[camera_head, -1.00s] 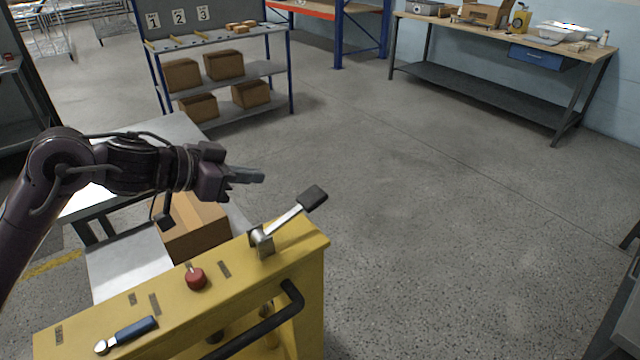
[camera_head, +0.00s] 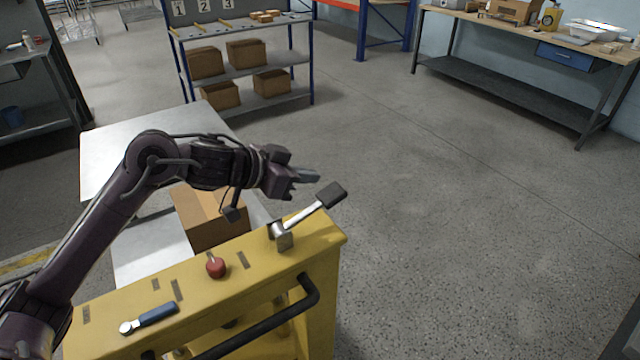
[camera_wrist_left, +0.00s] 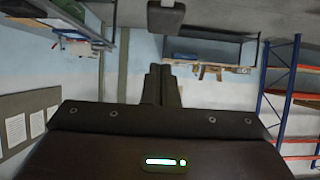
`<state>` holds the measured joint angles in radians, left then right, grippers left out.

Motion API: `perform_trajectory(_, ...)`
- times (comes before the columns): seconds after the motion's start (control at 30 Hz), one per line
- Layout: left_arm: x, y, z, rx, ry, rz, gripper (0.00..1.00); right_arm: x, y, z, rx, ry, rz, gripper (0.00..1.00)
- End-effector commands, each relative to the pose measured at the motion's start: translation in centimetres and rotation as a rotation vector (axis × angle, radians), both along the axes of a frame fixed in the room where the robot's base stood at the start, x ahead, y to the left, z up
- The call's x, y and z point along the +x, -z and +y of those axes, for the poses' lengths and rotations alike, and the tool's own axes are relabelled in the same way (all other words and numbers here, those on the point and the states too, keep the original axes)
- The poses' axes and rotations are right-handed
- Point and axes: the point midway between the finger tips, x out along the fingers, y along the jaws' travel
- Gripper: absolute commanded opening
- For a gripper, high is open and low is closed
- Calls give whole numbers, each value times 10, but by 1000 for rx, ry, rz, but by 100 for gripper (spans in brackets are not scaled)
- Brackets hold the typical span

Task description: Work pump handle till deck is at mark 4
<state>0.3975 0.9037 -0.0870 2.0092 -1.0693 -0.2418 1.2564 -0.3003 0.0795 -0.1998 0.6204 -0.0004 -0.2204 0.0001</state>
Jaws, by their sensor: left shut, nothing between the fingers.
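The pump handle (camera_head: 313,212) is a short metal lever with a black paddle grip. It rises to the right from a pivot on top of the yellow lift unit (camera_head: 250,268). My left gripper (camera_head: 312,176) is shut and empty, just above and left of the black grip, apparently apart from it. In the left wrist view the shut fingers (camera_wrist_left: 161,82) point toward the dark grip (camera_wrist_left: 166,18) at the top. The metal deck (camera_head: 150,250) behind the yellow unit carries a cardboard box (camera_head: 215,232). I cannot read any mark numbers on the unit. My right gripper is out of view.
A red knob (camera_head: 215,267) and a blue-handled lever (camera_head: 152,316) sit on the unit's top. A black push bar (camera_head: 265,328) runs along its near side. A metal table (camera_head: 130,150) stands behind the deck. The floor to the right is clear.

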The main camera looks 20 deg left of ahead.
Motion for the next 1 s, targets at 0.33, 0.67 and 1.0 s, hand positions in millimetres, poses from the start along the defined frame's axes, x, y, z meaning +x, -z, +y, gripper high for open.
perform_trajectory(0.33,24,42,-19,0,0,2,0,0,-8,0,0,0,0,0)
perform_trajectory(0.67,26,52,-21,1,0,-1,0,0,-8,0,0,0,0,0)
perform_trajectory(1.0,28,49,-21,15,0,17,0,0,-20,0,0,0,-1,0)
